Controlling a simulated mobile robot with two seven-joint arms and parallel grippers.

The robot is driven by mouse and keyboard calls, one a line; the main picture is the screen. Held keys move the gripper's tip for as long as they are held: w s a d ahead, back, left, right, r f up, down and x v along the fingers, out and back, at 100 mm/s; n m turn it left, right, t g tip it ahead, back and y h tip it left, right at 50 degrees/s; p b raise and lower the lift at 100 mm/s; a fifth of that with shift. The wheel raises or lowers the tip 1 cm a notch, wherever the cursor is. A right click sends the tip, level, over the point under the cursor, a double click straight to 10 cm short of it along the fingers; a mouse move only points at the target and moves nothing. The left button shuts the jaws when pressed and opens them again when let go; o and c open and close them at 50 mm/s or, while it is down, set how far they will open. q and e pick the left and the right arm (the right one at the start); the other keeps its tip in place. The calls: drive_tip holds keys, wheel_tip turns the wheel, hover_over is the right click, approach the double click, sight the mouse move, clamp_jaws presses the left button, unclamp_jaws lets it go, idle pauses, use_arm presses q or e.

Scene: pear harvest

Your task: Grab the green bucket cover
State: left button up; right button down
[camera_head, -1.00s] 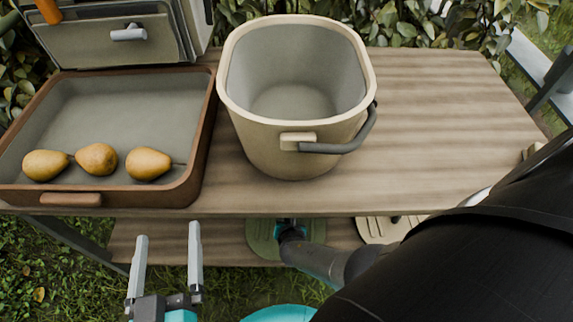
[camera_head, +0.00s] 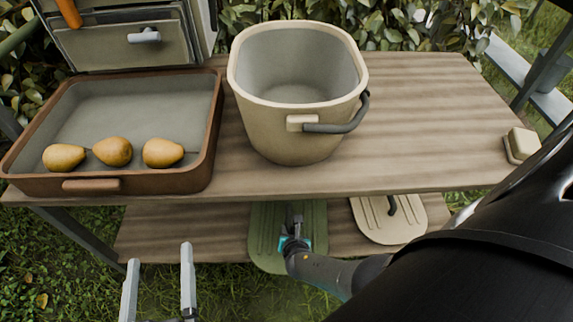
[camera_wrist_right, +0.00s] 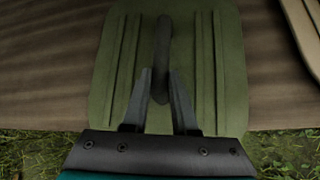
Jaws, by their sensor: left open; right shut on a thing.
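The green bucket cover (camera_head: 262,238) is a flat ribbed panel on the lower shelf, below the front edge of the table. It also shows in the right wrist view (camera_wrist_right: 220,60), with a dark handle (camera_wrist_right: 164,40) along its middle. My right gripper (camera_head: 295,222) reaches over the cover from the right, and in its wrist view (camera_wrist_right: 160,85) the fingers are closed on the handle. My left gripper (camera_head: 158,255) is open and empty at the lower left, in front of the shelf. The cream bucket (camera_head: 300,130) stands uncovered on the table top.
A brown tray (camera_head: 92,186) with three pears (camera_head: 113,151) sits at the table's left. A beige cover (camera_head: 375,222) lies right of the green one on the lower shelf. A small cream block (camera_head: 522,144) sits at the right edge. The table's right part (camera_head: 440,110) is clear.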

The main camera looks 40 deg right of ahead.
drive_tip(key=c, duration=0.6)
unclamp_jaws()
